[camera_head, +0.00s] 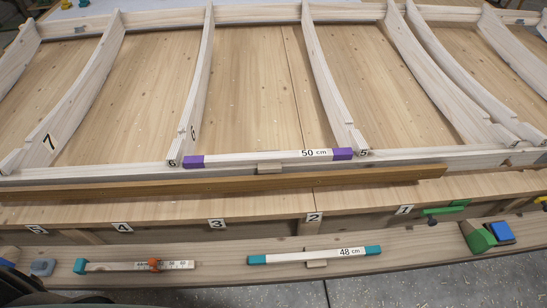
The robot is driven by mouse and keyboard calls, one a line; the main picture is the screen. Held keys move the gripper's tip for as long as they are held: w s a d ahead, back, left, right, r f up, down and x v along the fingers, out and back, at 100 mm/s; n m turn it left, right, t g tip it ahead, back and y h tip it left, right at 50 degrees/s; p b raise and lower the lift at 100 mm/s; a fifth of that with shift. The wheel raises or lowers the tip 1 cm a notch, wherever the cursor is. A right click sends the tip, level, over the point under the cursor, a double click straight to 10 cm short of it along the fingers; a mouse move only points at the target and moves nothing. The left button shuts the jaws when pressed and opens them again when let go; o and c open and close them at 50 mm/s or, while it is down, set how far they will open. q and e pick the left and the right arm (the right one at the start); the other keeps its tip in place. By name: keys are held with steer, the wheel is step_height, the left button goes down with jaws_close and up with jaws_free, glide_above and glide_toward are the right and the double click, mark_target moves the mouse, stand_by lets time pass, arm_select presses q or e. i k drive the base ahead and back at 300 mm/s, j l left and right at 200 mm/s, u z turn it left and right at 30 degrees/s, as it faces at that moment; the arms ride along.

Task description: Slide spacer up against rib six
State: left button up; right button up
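A white spacer marked "50 cm" (255,157) with purple ends lies along the frame's front rail, between the foot of rib six (193,115) and the foot of rib five (330,90). Its left end is very close to rib six's foot, and its right end is close to rib five's. I cannot tell whether either end touches. A small wooden block (270,169) shows at its lower middle. A second spacer marked "48 cm" (310,256), with teal ends, lies on the near ledge. Neither of my grippers is in view.
A long brown strip (220,184) lies in front of the rail. Numbered labels, including 2 (314,217), line the bench edge. Rib seven (75,100) stands left.

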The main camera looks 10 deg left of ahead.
mark_target(268, 161)
steer(key=k+j+z, duration=0.1)
steer(key=j+z, duration=0.15)
steer(key=j, duration=0.25)
steer(key=k+j+z, duration=0.25)
steer(key=j, duration=0.2)
steer(key=k+j+z, duration=0.2)
steer(key=j, duration=0.2)
steer(key=k+j+z, duration=0.25)
steer(key=j, duration=0.15)
steer(key=k+j+z, duration=0.25)
steer(key=j, duration=0.15)
steer(key=i, duration=0.05)
